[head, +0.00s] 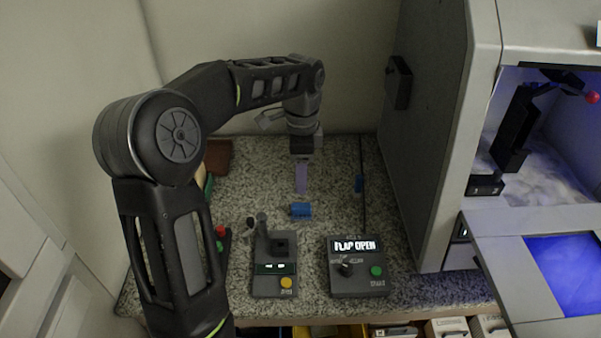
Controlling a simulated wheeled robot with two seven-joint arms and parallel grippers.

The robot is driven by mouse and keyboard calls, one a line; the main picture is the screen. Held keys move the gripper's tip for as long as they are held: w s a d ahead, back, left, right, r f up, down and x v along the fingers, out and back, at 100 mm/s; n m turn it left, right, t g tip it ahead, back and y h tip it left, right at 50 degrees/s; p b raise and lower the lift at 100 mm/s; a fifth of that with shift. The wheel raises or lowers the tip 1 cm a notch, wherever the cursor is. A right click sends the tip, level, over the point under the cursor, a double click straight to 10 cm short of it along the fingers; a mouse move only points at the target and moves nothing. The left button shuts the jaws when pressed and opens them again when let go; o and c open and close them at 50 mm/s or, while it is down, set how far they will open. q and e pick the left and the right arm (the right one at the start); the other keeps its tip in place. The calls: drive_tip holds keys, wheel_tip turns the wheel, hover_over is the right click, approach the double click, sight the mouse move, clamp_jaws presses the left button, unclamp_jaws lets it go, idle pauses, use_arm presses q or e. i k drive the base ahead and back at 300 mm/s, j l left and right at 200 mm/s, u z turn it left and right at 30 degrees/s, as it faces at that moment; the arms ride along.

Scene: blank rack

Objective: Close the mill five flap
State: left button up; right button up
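The mill (440,130) is a large grey cabinet on the right, its lit chamber exposed. A flap-like panel with a blue window (570,268) juts out below the opening, partly cut off by the picture edge. My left gripper (301,180) points down over the back of the counter, away from the mill. A narrow lavender piece shows at its tip; I cannot tell whether it is the fingers or something held. My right gripper is out of view.
A small blue block (301,211) lies below my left gripper. A second grey box (275,267) with a yellow button stands left of the control box. A black arm with a red ball (592,97) is at the chamber.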

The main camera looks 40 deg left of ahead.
sight(570, 265)
drive_tip(key=k+l, duration=0.1)
drive_tip(key=l, duration=0.2)
drive_tip(key=k+l, duration=0.15)
drive_tip(key=l, duration=0.2)
drive_tip(key=k+l, duration=0.1)
drive_tip(key=l, duration=0.2)
drive_tip(key=k+l, duration=0.15)
drive_tip(key=l, duration=0.15)
